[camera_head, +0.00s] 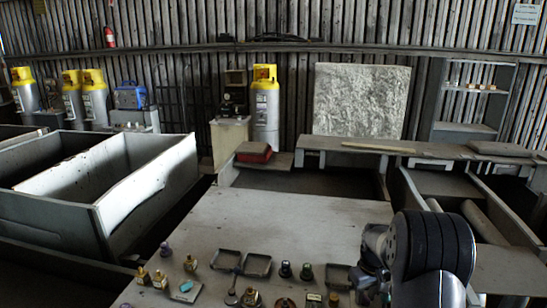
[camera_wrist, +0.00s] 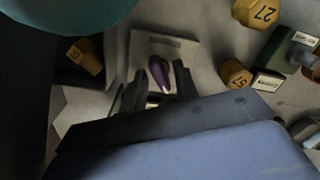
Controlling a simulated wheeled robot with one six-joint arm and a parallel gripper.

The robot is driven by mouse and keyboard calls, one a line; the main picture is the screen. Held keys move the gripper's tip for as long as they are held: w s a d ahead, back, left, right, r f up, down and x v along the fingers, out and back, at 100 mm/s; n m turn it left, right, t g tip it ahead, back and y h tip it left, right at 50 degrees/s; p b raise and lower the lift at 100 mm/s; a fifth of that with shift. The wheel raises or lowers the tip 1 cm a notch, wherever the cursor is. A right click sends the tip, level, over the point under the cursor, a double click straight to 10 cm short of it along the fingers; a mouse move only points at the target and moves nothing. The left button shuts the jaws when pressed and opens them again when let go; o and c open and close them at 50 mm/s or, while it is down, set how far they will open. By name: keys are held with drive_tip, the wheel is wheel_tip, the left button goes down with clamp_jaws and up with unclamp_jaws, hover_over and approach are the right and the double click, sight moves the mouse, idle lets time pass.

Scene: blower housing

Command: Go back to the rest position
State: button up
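My gripper (camera_wrist: 155,88) points down over the bench in the wrist view. Its two dark fingers stand apart, with a visible gap between them. A small dark purple piece with a pale tip (camera_wrist: 158,74) shows in this gap, against a light square plate (camera_wrist: 165,43). I see no clear contact between the fingers and the piece. In the head view my arm is at the lower right, over the right part of the bench (camera_head: 290,222). The fingertips are not clear there.
Several small knobs and brass fittings (camera_head: 190,263) and shallow dark trays (camera_head: 257,265) stand along the near bench edge. Yellow numbered pieces (camera_wrist: 235,74) lie beside the gripper. A large teal round shape (camera_wrist: 70,12) fills the upper left. The bench's far part is clear.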

drive_tip(key=shift+m, duration=0.5)
